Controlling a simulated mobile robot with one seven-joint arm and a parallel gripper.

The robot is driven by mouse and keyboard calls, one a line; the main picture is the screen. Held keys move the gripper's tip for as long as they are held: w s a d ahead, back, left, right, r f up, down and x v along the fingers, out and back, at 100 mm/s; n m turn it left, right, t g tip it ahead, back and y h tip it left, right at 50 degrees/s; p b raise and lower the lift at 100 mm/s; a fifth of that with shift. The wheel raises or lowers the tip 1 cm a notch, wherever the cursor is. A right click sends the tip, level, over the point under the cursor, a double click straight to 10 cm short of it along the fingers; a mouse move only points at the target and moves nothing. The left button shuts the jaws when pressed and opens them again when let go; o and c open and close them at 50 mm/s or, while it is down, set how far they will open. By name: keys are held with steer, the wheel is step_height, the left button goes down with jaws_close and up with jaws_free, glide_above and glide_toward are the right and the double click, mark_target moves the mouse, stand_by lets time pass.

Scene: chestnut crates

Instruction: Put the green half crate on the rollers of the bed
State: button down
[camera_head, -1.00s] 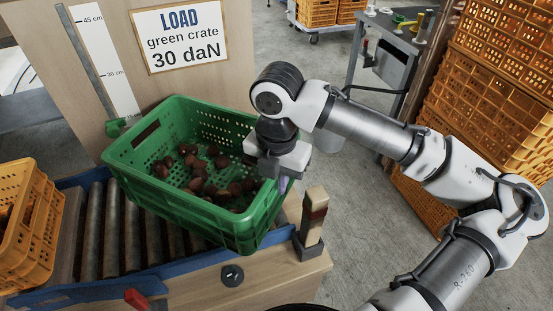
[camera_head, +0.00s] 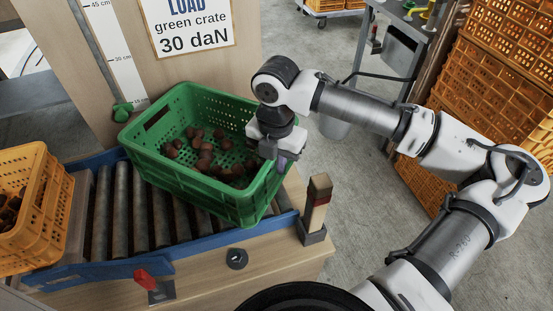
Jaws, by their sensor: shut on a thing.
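The green half crate (camera_head: 172,183) holds several brown chestnuts (camera_head: 207,150). It sits at the right end of the roller bed (camera_head: 122,210), over the rollers. I cannot tell whether its base touches them, since its walls hide the underside. My gripper (camera_head: 281,160) is shut on the crate's right end wall, near the rim. The fingertips are mostly hidden by the gripper body and the wall. Bare rollers show to the left of the crate.
An orange crate (camera_head: 50,226) with chestnuts stands on the bed's left part. A blue side rail (camera_head: 95,272) with a red lever (camera_head: 145,279) edges the front. A wooden post (camera_head: 317,205) stands at the right corner. A board with a load sign (camera_head: 189,27) rises behind.

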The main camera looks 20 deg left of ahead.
steer(key=c, duration=1.9)
jaws_free()
steer(key=shift+f, duration=0.15)
steer(key=o, duration=0.4)
step_height(320, 180, up, 12)
steer(key=shift+r+b, duration=0.2)
steer(key=shift+b, duration=0.1)
steer(key=shift+s, duration=0.1)
